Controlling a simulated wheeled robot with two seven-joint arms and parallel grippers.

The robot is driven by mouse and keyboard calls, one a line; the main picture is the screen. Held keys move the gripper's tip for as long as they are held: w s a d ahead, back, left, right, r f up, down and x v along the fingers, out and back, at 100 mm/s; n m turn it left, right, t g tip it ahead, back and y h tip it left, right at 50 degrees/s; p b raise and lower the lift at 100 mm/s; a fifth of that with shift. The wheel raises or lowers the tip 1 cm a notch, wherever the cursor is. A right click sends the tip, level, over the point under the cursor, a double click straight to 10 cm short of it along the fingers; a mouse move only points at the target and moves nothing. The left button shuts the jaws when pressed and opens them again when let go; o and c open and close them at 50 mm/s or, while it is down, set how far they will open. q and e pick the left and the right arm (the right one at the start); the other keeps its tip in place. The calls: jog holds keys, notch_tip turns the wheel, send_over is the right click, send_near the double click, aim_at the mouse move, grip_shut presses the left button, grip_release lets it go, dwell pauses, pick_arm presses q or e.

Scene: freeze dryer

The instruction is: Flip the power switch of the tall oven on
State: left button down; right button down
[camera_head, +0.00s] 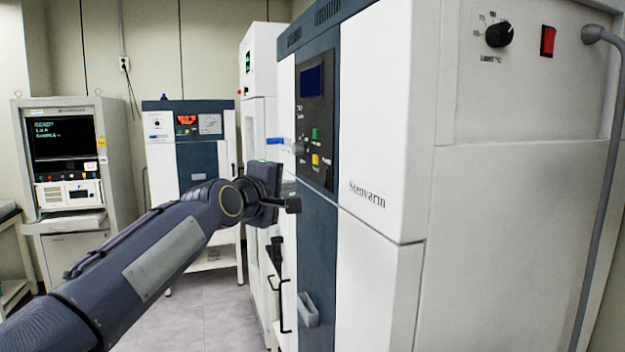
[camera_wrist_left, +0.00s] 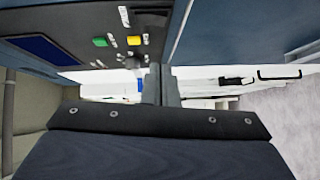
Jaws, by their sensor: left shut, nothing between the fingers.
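The tall white and dark-blue cabinet marked "Stenvarin" (camera_head: 385,150) fills the right of the head view. Its front panel (camera_head: 313,120) has a dark display, a green button (camera_head: 315,134) and a yellow button (camera_head: 315,159). A red rocker switch (camera_head: 548,41) sits on its right side beside a black knob (camera_head: 499,33); its on/off position is unclear. My left gripper (camera_head: 293,204) is in front of the cabinet, below the panel, shut and empty. In the left wrist view, its closed fingers (camera_wrist_left: 161,86) show below the green button (camera_wrist_left: 100,42) and yellow button (camera_wrist_left: 134,40). My right gripper is out of view.
A grey hose (camera_head: 608,150) hangs down the cabinet's right side. Another white cabinet (camera_head: 259,60) stands just behind it. A smaller blue and white unit (camera_head: 196,160) and a monitor rack (camera_head: 110,140) stand at the back left. Grey floor (camera_head: 205,315) lies open between them.

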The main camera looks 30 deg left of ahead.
aim_at(324, 177)
pick_arm(q)
jog(key=w+d+p, duration=0.2)
jog(key=w, duration=0.4)
jog(key=shift+w+d+f+p, duration=0.15)
jog(key=shift+w+f+p, duration=0.15)
jog(key=shift+f, duration=0.05)
